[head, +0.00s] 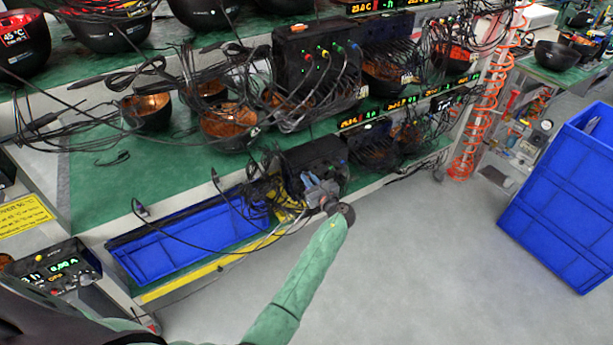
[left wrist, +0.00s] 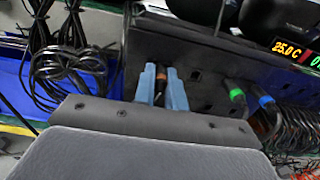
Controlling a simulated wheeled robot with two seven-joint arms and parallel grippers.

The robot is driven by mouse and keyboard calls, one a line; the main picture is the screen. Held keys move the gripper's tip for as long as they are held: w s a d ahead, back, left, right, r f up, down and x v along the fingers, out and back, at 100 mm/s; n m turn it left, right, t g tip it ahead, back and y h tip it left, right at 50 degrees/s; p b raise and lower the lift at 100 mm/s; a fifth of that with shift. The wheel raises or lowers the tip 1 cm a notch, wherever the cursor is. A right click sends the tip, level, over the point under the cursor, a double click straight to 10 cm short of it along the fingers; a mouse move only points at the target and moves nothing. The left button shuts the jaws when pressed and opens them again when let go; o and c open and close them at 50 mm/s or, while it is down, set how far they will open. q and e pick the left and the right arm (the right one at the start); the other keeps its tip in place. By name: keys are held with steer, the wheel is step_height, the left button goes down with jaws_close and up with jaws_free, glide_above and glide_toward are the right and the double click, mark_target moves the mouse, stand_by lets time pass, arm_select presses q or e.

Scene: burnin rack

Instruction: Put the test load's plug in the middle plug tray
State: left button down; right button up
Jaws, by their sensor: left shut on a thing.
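My left gripper (head: 320,190) reaches to the low black box (head: 314,158) on the bottom shelf. In the left wrist view its blue fingers (left wrist: 163,86) are shut on a dark plug with an orange ring (left wrist: 172,74), right in front of the face of the black box (left wrist: 203,62). I cannot tell whether the plug sits in a socket. Plugs with a green ring (left wrist: 237,95) and a blue ring (left wrist: 265,102) stand in the box to the right, beside empty sockets. I cannot tell which container is the middle plug tray. My right gripper is not in view.
A long blue tray (head: 190,238) with cables over it lies left of the gripper on the bottom shelf. Shelves above hold black bowls (head: 230,125), tangled cables and another black box (head: 305,55). A blue crate (head: 565,205) stands right; the grey floor between is clear.

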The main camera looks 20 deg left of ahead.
arm_select(q)
steer(key=shift+p+v, duration=0.75)
steer(key=shift+v, duration=2.15)
